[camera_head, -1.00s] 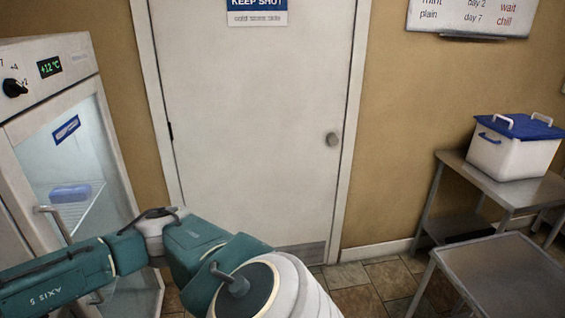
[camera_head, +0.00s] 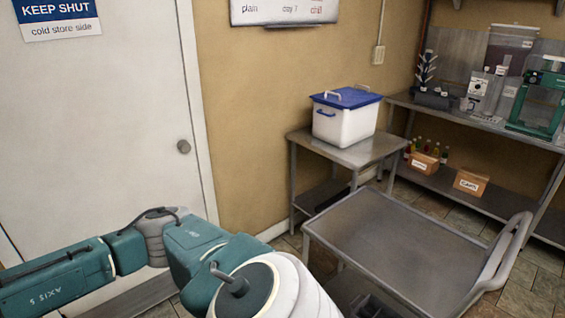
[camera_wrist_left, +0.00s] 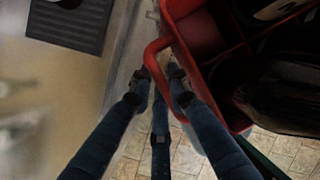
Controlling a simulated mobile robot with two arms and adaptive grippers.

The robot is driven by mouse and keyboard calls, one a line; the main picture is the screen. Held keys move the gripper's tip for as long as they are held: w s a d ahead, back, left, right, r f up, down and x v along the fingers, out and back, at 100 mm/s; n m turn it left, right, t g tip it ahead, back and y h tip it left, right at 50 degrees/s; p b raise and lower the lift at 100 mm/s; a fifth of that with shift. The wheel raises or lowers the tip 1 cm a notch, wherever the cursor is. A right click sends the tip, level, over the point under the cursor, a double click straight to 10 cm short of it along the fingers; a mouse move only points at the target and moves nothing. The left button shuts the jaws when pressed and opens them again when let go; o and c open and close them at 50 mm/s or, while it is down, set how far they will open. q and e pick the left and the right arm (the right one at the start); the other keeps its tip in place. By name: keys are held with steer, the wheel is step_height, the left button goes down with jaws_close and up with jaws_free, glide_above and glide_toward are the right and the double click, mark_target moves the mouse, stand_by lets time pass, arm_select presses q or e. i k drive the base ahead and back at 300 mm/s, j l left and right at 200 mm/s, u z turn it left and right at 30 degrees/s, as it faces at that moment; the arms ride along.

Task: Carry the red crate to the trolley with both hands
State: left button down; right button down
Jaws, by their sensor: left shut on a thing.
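The red crate (camera_wrist_left: 205,38) fills the upper right of the left wrist view, with dark things inside it. My left gripper (camera_wrist_left: 160,76) is closed on the looped red handle at the crate's near side. The trolley (camera_head: 395,240), with a bare grey metal top and a curved push handle on its right, stands at the lower right of the head view. In the head view my left arm comes in from the left, but its gripper and the crate are out of frame. My right gripper is in neither view.
A side table (camera_head: 350,150) behind the trolley carries a white box with a blue lid (camera_head: 345,115). A shelf rack (camera_head: 490,130) with equipment and cardboard boxes stands at the right. A white door (camera_head: 100,120) is at the left. Tiled floor shows around the trolley.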

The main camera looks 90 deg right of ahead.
mark_target(390, 242)
steer(key=z, duration=3.05)
steer(key=i+j+z, duration=0.1)
steer(key=i, duration=0.25)
steer(key=i+j+z, duration=0.1)
steer(key=i+j, duration=0.3)
steer(key=i, duration=0.4)
steer(key=i+j+z, duration=0.1)
steer(key=i, duration=0.4)
steer(key=i+z, duration=0.1)
steer(key=z, duration=1.05)
